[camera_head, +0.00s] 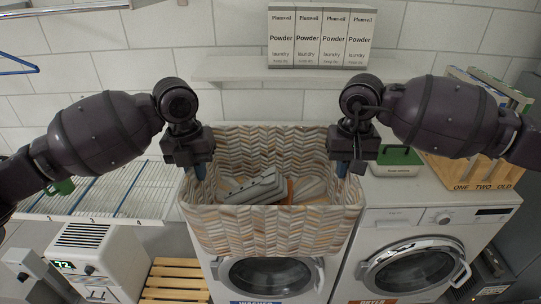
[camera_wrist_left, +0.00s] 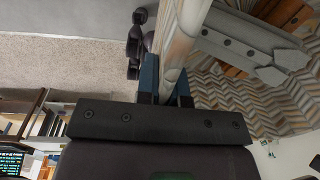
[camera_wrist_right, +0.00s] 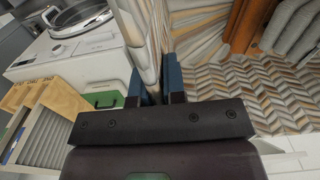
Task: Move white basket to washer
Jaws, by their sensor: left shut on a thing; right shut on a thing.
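The basket (camera_head: 275,228) is whitish with a tan and grey herringbone pattern. In the head view it is upright in front of and above the washer (camera_head: 268,277), covering the washer's upper part; I cannot tell whether it touches it. A grey item (camera_head: 256,188) and some orange-brown things lie inside. My left gripper (camera_head: 199,172) is shut on the basket's left rim, which also shows between its fingers in the left wrist view (camera_wrist_left: 178,45). My right gripper (camera_head: 343,168) is shut on the right rim, which shows in the right wrist view (camera_wrist_right: 140,45).
A dryer (camera_head: 405,265) stands to the right, with a green-lidded box (camera_head: 397,158) and a wooden crate (camera_head: 470,173) on top. A wire rack (camera_head: 110,192) is at left. A shelf (camera_head: 235,69) holding powder boxes (camera_head: 320,37) is on the wall behind.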

